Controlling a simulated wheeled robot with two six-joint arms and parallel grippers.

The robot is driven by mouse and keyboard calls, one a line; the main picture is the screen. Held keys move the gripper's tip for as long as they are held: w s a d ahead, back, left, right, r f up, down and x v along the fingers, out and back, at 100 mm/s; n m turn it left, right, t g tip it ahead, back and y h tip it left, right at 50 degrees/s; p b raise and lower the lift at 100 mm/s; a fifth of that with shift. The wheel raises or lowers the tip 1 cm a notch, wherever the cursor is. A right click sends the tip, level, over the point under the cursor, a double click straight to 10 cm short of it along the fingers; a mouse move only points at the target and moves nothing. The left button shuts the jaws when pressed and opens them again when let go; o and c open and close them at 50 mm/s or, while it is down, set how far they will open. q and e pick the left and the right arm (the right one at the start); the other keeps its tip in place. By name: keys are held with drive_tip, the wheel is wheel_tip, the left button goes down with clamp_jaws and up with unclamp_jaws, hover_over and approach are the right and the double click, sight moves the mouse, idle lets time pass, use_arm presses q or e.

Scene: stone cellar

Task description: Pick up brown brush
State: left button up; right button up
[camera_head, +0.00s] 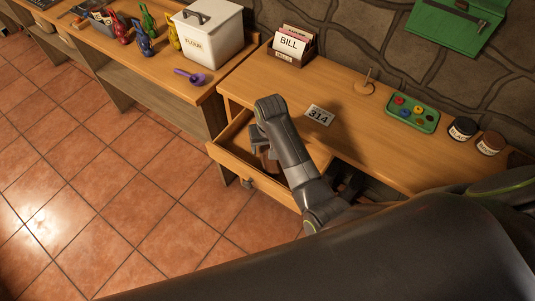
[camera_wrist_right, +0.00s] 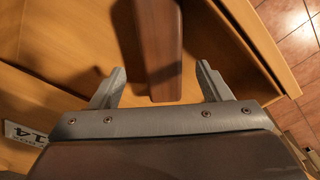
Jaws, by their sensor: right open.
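The brown brush (camera_wrist_right: 158,40) lies in an open wooden drawer (camera_head: 222,152); the right wrist view shows its dark brown wooden body, with the far end cut off by the top edge. In the head view only a small brown part of it (camera_head: 269,165) shows below my gripper. My right gripper (camera_wrist_right: 160,72) is open, reaching down into the drawer. Its two fingers stand on either side of the near end of the brush, with a gap on both sides. My left gripper is not in view.
The drawer walls stand close around my right gripper. The desk top (camera_head: 345,140) above holds a "314" plate (camera_head: 319,116), a bill box (camera_head: 291,47), a paint tray (camera_head: 412,113) and two jars.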

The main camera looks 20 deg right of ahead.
drive_tip(key=shift+w+a+f, duration=0.1)
drive_tip(key=shift+f, duration=1.1)
drive_tip(key=shift+w+a+f, duration=0.1)
drive_tip(key=shift+f, duration=1.05)
drive_tip(key=c, duration=1.1)
